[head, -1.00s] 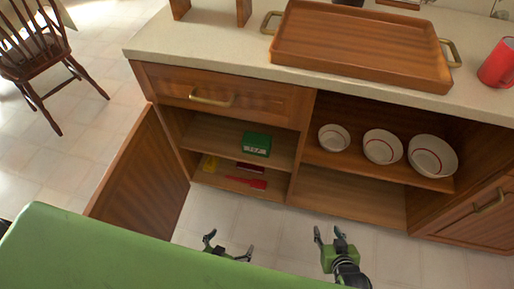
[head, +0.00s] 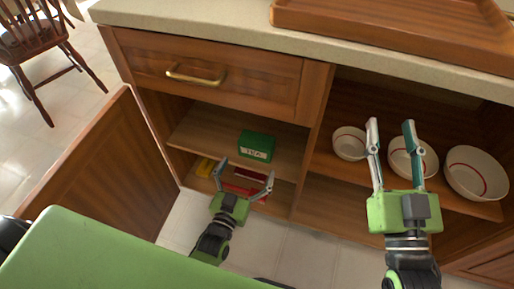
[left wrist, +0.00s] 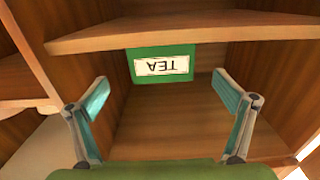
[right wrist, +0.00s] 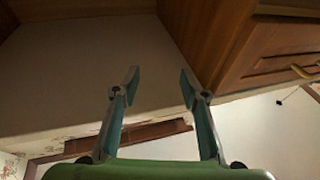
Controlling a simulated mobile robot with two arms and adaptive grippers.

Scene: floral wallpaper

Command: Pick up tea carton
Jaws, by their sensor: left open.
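The tea carton (head: 257,146) is a green box with a white TEA label. It stands on the upper shelf (head: 205,137) of the open left cabinet compartment. In the left wrist view the carton (left wrist: 161,52) shows upside down, centred ahead between the fingers and apart from them. My left gripper (head: 246,170) is open and empty, just in front of the carton and a little lower in the head view. My right gripper (head: 391,123) is open and empty, raised in front of the right compartment with the bowls.
Several white bowls (head: 476,173) stand in the right compartment. An open door (head: 88,178) is at the left, a drawer (head: 215,75) above. A wooden tray (head: 400,32) is on the countertop.

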